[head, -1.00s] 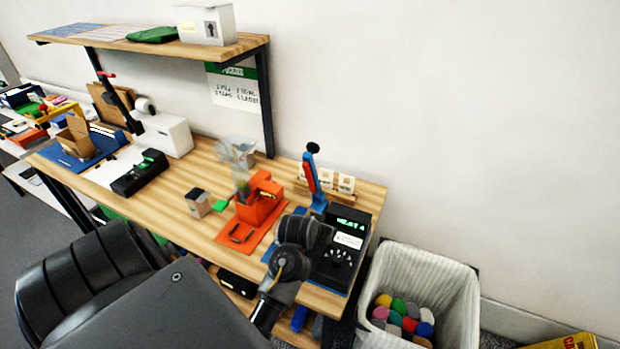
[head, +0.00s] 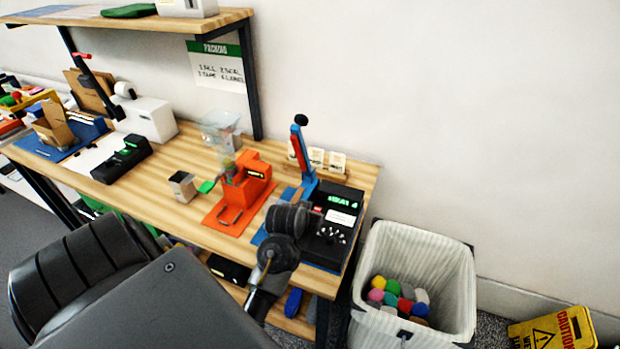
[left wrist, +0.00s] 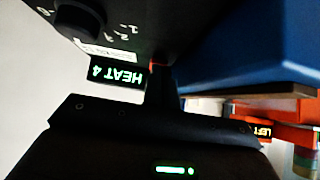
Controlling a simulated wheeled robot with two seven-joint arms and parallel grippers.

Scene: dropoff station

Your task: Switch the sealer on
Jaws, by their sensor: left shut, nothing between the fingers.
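The sealer (head: 325,240) is a black box on a blue base at the table's right end. Its green display (head: 342,201) is lit; in the left wrist view the display (left wrist: 118,71) reads HEAT 4, upside down. A blue and red lever with a black knob (head: 302,120) stands upright behind it. My left arm reaches the sealer's left side. In the left wrist view my left gripper (left wrist: 161,84) is shut and empty, its tips close to a small red part (left wrist: 158,65), probably the switch; I cannot tell whether they touch. My right gripper is not in view.
An orange device (head: 245,187) stands left of the sealer, with a small box (head: 183,186) farther left. White cards (head: 327,159) stand behind the sealer. A lined bin (head: 440,270) of coloured pieces stands right of the table (head: 190,152). A yellow caution sign (head: 553,331) is at far right.

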